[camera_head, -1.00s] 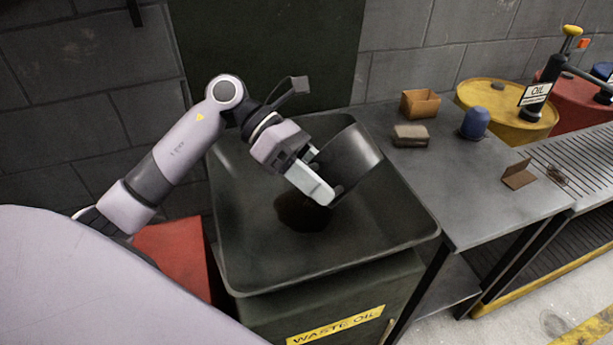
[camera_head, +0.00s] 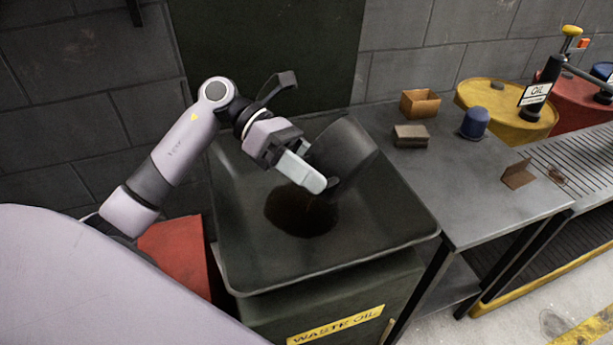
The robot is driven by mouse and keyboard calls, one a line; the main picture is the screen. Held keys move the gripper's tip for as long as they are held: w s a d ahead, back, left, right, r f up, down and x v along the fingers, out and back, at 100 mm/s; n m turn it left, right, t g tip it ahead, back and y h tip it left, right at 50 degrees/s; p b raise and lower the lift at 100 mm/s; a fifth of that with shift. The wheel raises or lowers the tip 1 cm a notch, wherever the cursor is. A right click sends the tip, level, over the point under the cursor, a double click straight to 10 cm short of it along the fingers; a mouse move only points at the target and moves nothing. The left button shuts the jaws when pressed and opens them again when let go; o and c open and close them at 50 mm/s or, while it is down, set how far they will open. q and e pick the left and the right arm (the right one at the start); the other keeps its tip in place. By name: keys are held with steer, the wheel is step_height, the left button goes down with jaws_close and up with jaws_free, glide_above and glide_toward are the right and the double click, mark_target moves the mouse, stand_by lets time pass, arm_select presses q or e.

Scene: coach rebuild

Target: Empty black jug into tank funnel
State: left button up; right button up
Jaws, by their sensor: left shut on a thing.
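The black jug (camera_head: 346,153) is tipped over above the waste oil tank's funnel, its mouth facing down and partly hidden by my gripper. My left gripper (camera_head: 318,184) is shut on the jug and holds it above the basin. The funnel (camera_head: 385,228) is a wide dark square basin on top of the tank (camera_head: 400,285), which carries a yellow WASTE OIL label (camera_head: 336,325). A dark brown pool (camera_head: 297,214) spreads in the basin below the jug. My right gripper is not in view.
A metal bench (camera_head: 440,180) stands right of the tank, with an open cardboard box (camera_head: 420,103), a brown block (camera_head: 410,135), a blue cylinder (camera_head: 474,123) and a brown folded piece (camera_head: 517,175). Yellow (camera_head: 500,115) and red drums stand behind. A red object (camera_head: 178,250) is left of the tank.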

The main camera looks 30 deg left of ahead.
arm_select(q)
steer(key=shift+w+a+r+h, duration=0.2)
steer(key=shift+a+h, duration=0.15)
steer(key=shift+a, duration=0.3)
steer(key=shift+w+a+r+h, duration=0.1)
steer(key=shift+a+r+h, duration=0.1)
steer(key=shift+a+h, duration=0.3)
steer(key=shift+a, duration=0.35)
